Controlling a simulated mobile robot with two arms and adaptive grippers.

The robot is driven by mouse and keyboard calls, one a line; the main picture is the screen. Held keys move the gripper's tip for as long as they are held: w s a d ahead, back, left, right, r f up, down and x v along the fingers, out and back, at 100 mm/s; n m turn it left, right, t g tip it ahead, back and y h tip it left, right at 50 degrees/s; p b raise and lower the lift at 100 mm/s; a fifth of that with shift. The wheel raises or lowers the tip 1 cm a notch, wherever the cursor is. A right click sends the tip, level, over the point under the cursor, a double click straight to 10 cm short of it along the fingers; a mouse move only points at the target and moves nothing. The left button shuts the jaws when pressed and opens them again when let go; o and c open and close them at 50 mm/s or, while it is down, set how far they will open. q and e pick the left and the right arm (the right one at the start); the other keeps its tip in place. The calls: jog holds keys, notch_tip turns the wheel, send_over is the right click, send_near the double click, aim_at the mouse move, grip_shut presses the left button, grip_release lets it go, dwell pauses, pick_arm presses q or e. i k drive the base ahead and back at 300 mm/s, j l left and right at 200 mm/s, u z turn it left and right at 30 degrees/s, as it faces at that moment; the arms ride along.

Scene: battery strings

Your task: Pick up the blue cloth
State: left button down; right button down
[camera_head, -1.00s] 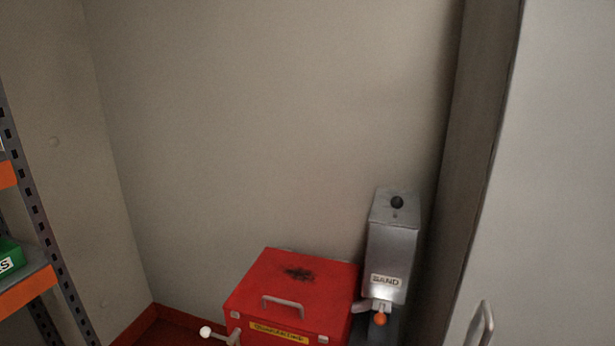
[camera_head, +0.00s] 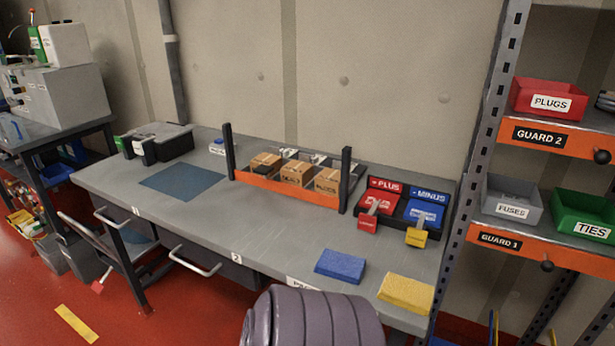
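The blue cloth (camera_head: 340,265) lies flat on the grey workbench (camera_head: 265,235), near its front edge and toward its right end. It looks like a thick folded rectangle. A similar yellow cloth or sponge (camera_head: 405,292) lies to its right, apart from it, at the front right corner. Nothing visibly covers the blue cloth. Neither of my grippers is in view.
Red and blue PLUS and MINUS holders (camera_head: 400,208) stand behind the cloths. An orange-fronted rack (camera_head: 287,189) holds cardboard boxes. A shelf (camera_head: 538,250) with bins stands right.

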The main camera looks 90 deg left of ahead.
aim_at(340, 266)
jog(key=u, duration=2.4)
jog(key=j, duration=0.1)
